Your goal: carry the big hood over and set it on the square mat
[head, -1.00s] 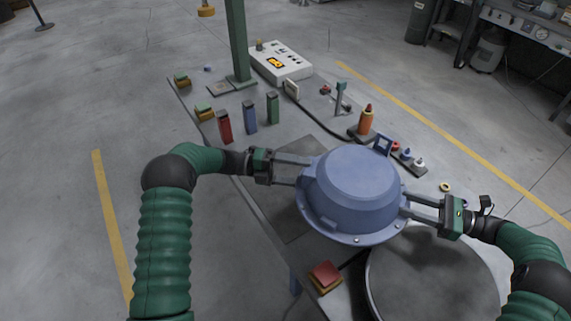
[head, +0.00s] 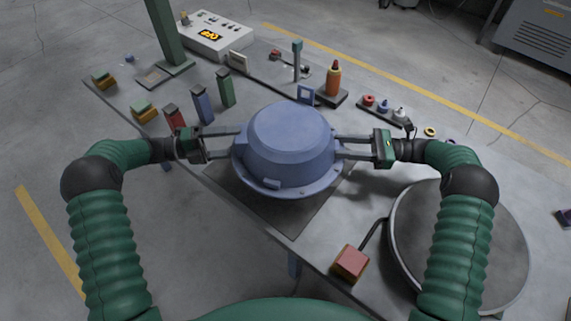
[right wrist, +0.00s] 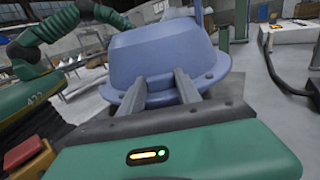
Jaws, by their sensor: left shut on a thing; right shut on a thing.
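The big blue hood (head: 288,140) is upright between my two grippers, its wide rim downward. My left gripper (head: 235,143) is shut on its left side and my right gripper (head: 341,147) on its right side. The dark square mat (head: 285,215) lies on the table under the hood, partly hidden by it. A shadow right of the hood suggests it is a little above the surface; the exact gap cannot be told. The right wrist view shows my right fingers (right wrist: 188,88) at the hood (right wrist: 165,55).
A round grey disc (head: 500,255) lies at the right, partly behind my right arm. A red push button (head: 350,262) is near the front edge. Red (head: 174,116), blue (head: 202,105) and green (head: 225,88) blocks stand left behind the hood. An orange bottle (head: 333,78) stands behind it.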

